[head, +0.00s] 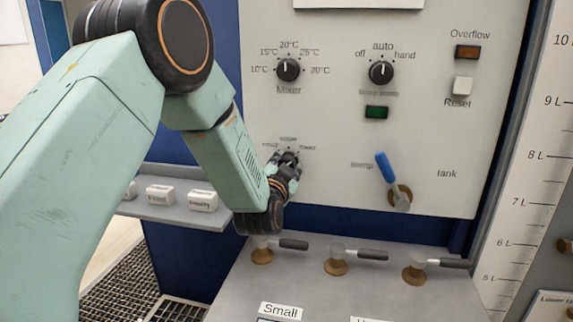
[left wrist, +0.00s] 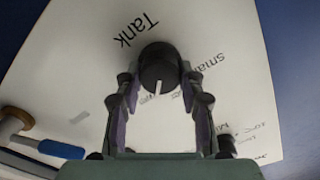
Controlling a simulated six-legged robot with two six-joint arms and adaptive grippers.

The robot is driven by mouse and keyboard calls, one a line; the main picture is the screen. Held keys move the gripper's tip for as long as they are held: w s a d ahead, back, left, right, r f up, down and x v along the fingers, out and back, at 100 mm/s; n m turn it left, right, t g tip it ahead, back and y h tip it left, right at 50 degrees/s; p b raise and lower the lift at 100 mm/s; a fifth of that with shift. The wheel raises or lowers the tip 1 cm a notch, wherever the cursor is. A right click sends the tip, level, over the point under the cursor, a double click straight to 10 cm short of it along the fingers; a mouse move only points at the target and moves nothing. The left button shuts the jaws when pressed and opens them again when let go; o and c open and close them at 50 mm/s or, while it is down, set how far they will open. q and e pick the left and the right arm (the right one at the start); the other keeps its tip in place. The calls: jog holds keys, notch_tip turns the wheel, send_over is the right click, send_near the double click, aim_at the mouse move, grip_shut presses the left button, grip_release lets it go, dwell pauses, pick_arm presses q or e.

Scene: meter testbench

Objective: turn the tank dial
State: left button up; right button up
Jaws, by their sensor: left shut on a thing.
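The tank dial (left wrist: 160,64) is a round black knob with a white pointer line, on the light panel with the printed word "Tank" near it in the left wrist view. My left gripper (left wrist: 158,80) is shut on it, with one finger on each side of the knob. In the head view my left gripper (head: 286,166) is at the lower left of the panel, and it mostly covers the dial. Small, partly covered labels show above it. My right gripper is not in view.
The mixer dial (head: 288,70) and a second black dial (head: 381,73) are higher on the panel (head: 335,110). A blue-handled valve (head: 385,167) is to the right. Several valves with dark handles (head: 372,255) stand below. White labelled blocks (head: 160,194) sit on a left ledge.

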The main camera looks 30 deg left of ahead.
pick_arm(q)
jog(key=o, duration=1.2)
jog(key=shift+w+a+f, duration=0.2)
jog(key=v, duration=1.2)
jog(key=shift+s+d+r, duration=0.1)
jog(key=shift+s+r, duration=0.1)
jog(key=shift+w+f, duration=0.1)
